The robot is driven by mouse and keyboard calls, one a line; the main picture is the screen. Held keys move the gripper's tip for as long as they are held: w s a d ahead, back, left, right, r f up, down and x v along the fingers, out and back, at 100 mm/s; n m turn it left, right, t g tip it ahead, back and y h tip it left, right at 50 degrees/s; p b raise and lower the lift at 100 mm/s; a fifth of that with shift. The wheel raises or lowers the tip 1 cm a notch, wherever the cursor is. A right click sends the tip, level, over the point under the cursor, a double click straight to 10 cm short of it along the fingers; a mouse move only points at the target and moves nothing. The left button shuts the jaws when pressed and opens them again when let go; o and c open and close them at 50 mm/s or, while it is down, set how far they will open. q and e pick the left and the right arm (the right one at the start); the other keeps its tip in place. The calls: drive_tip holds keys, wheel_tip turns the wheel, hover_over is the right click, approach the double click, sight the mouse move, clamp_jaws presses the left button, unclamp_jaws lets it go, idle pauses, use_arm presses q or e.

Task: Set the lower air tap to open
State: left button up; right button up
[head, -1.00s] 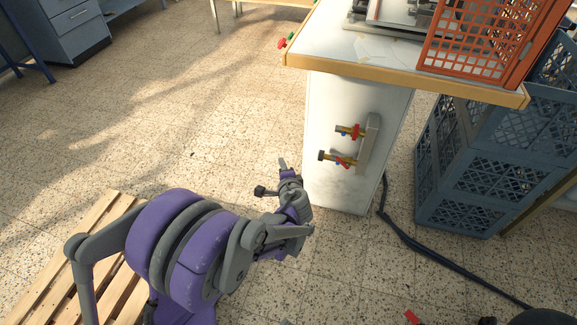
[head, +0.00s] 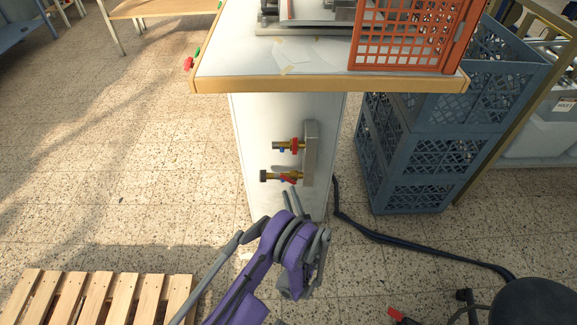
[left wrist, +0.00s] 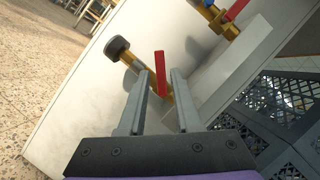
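The lower air tap (head: 268,177) is a brass pipe with a dark end cap and a red lever, on a grey block on the bench's white side panel. In the left wrist view its red lever (left wrist: 160,75) stands at an angle across the brass pipe. The upper tap (head: 288,145) sits just above it. My left gripper (head: 292,196) is just below the lower tap in the head view. In the left wrist view the left gripper (left wrist: 161,80) is open, with the lever showing between its fingertips. Contact cannot be told. My right gripper is not in view.
The bench top (head: 330,84) overhangs the taps and carries an orange crate (head: 410,35). Blue crates (head: 410,190) stand to the right. A dark hose (head: 420,243) lies on the floor. A wooden pallet (head: 95,295) lies at the lower left.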

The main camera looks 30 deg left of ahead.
sight(283, 176)
use_arm(q)
drive_tip(key=b+x, duration=0.1)
drive_tip(key=x, duration=0.9)
drive_tip(key=shift+w+a+b, duration=0.1)
drive_tip(key=shift+a+b, duration=0.1)
drive_tip(key=shift+b, duration=0.2)
drive_tip(key=shift+r, duration=0.1)
clamp_jaws()
